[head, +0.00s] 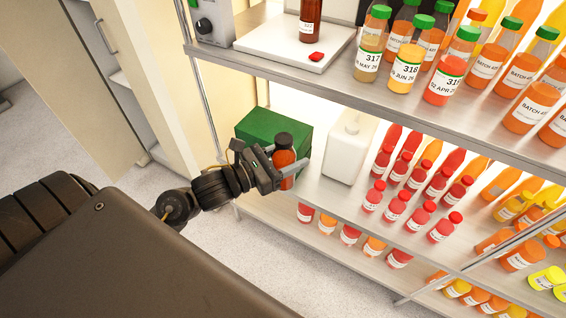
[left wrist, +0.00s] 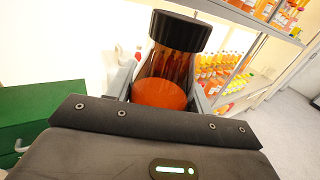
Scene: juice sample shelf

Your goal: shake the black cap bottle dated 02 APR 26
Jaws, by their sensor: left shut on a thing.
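A brown bottle with a black cap (head: 284,157) is held upright in my left gripper (head: 284,176), by the left part of the middle shelf. In the left wrist view the black cap bottle (left wrist: 172,62) stands between the two fingers, with orange-red liquid in its lower part. My left gripper (left wrist: 168,90) is shut on it. No date label can be read on the bottle; its lower part is hidden by the gripper. My right gripper is not in view.
A green box (head: 262,127) stands behind the held bottle, and a white container (head: 350,148) stands to its right. Rows of red-capped bottles (head: 374,196) fill the middle shelf further right. Above, the upper shelf edge (head: 400,108) carries green-capped bottles (head: 445,83).

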